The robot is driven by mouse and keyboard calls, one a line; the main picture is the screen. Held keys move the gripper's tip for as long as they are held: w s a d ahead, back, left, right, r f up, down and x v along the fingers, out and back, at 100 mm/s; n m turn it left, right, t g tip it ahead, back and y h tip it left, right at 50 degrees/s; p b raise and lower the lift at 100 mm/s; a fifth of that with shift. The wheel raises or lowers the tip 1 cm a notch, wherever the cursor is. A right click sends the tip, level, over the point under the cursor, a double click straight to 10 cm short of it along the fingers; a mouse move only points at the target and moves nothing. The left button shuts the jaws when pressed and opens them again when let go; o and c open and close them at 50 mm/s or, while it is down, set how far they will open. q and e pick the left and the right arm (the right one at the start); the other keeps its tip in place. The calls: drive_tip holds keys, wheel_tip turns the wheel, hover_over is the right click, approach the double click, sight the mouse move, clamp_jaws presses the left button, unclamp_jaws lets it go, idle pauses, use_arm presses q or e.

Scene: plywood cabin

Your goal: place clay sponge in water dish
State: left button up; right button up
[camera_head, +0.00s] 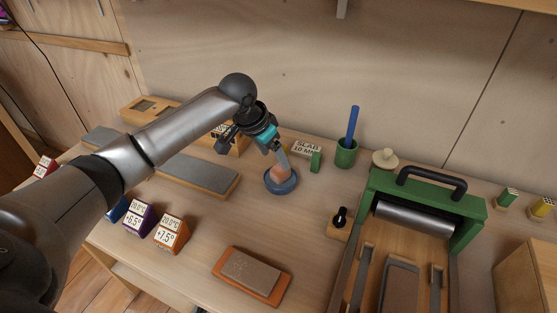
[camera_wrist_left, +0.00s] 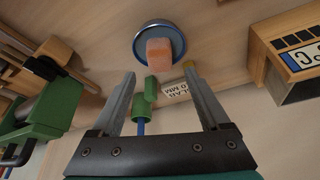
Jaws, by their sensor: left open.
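The clay sponge (camera_head: 278,173) is a small orange-pink block. It sits in the round blue water dish (camera_head: 282,187) at the middle of the bench. In the left wrist view the sponge (camera_wrist_left: 159,53) shows inside the dish rim (camera_wrist_left: 141,37). My left gripper (camera_head: 276,150) is just above and behind the sponge in the head view. In the left wrist view its two fingers (camera_wrist_left: 158,82) are spread, with nothing held between them, and the sponge lies beyond the tips. My right gripper is not in view.
A green cup (camera_head: 346,153) with a blue rod, a "SLAB 10 MM" sign (camera_head: 306,148) and a green block (camera_head: 316,162) stand behind the dish. A green-framed roller press (camera_head: 420,215) is at right. A clay slab on an orange board (camera_head: 250,275) lies in front. Labelled blocks (camera_head: 171,233) stand left.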

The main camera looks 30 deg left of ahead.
use_arm(q)
drive_tip(key=p+v, duration=0.1)
drive_tip(key=v, duration=0.4)
drive_tip(key=shift+s+r, duration=0.1)
drive_tip(key=shift+r, duration=0.2)
